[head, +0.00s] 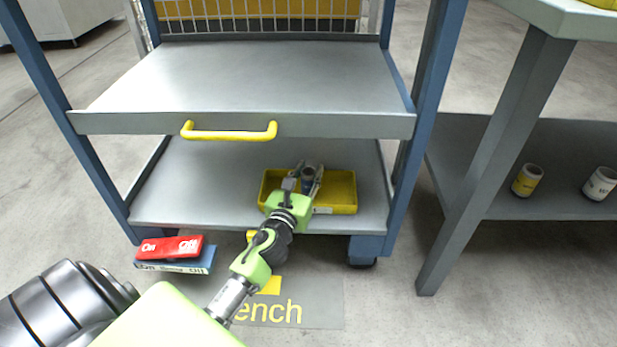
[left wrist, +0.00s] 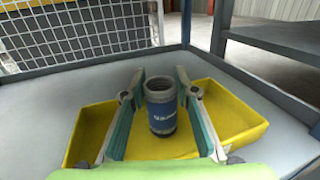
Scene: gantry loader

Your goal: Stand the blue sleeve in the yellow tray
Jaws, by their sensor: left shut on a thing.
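The yellow tray (head: 343,190) sits on the lower shelf of the blue-framed cart, towards its right side. The blue sleeve (left wrist: 162,117) is a short hollow cylinder with a grey rim, a blue band and white lettering. It is upright inside the tray's outline in the left wrist view. My left gripper (head: 305,178) reaches over the tray's front, shut on the sleeve with one finger on each side. I cannot tell whether the sleeve's base touches the tray floor. The tray also shows in the left wrist view (left wrist: 232,112). My right gripper is out of view.
The cart's upper shelf (head: 250,80), with a yellow handle (head: 229,132), overhangs the lower shelf (head: 205,185). Red (head: 170,247) and blue (head: 178,267) boxes lie near the cart's front left. A bench at right holds yellow (head: 527,180) and white (head: 600,184) cups on its lower shelf.

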